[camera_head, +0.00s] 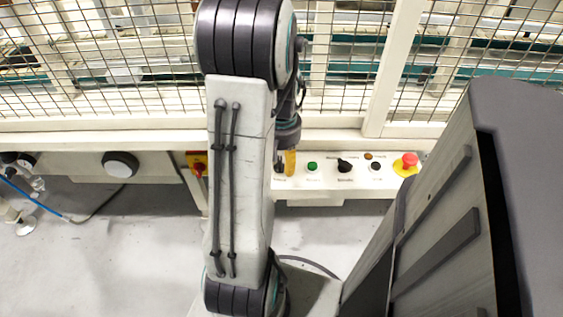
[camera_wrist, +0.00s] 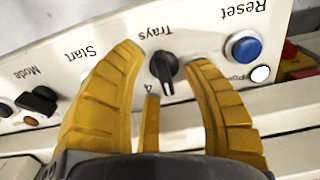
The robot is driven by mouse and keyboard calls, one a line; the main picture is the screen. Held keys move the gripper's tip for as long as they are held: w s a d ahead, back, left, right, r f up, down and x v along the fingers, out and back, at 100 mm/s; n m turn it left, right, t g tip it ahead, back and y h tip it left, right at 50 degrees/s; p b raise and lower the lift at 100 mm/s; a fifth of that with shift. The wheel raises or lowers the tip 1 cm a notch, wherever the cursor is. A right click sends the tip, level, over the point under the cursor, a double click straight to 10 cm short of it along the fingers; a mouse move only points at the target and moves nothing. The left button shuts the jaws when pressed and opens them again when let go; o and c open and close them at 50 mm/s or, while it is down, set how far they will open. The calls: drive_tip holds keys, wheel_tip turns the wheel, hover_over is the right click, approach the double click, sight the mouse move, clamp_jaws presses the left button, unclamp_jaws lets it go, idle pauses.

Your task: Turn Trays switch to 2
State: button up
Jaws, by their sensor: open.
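The Trays switch (camera_wrist: 164,68) is a black rotary knob on the white control panel, under an upside-down "Trays" label in the wrist view. Its white mark points down in the picture, just right of a digit that looks like 4; other digits are hidden. My gripper (camera_wrist: 164,58) is open, with one yellow finger on each side of the knob and a third below it. The finger tips appear close around the knob, but I cannot tell whether they touch it. In the head view, a yellow finger (camera_head: 290,162) shows at the panel's left end; the Trays switch is hidden there.
A blue Reset button (camera_wrist: 243,47) and a white button (camera_wrist: 260,74) are right of the knob. A black switch (camera_wrist: 38,101) near "Mode" is left. The head view shows a green button (camera_head: 312,167), red emergency stop (camera_head: 406,161) and mesh fence (camera_head: 130,60) behind the panel.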

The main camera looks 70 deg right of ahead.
drive_tip(key=shift+f, duration=0.25)
clamp_jaws()
idle(0.4)
